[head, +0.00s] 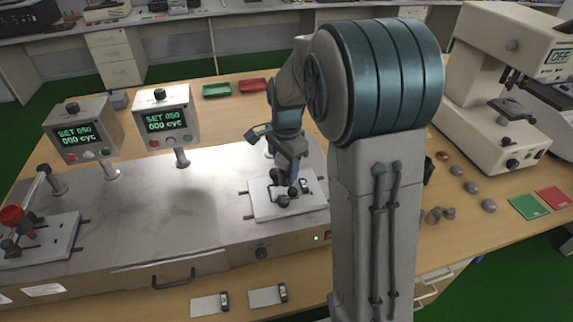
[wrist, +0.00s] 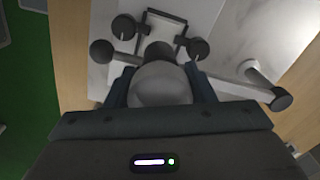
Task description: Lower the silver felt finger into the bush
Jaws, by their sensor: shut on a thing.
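In the wrist view, the silver felt finger (wrist: 160,88) is a rounded grey piece between the two fingers of my gripper (wrist: 162,80), which is shut on it. A dark round part (wrist: 158,52) shows just beyond it. I cannot tell whether this is the bush or part of the finger, nor whether they touch. In the head view, my gripper (head: 288,176) points down over the white plate (head: 267,210) of the right-hand test station. The held finger and the bush cannot be made out there.
Dark knobs (wrist: 123,27) (wrist: 198,48) stand close around the held piece. A second station with a red-topped arm (head: 12,216) is at the left. Two display boxes (head: 82,130) (head: 164,118) stand behind. Small grey parts (head: 471,187) and a microscope-like instrument (head: 500,100) are at the right.

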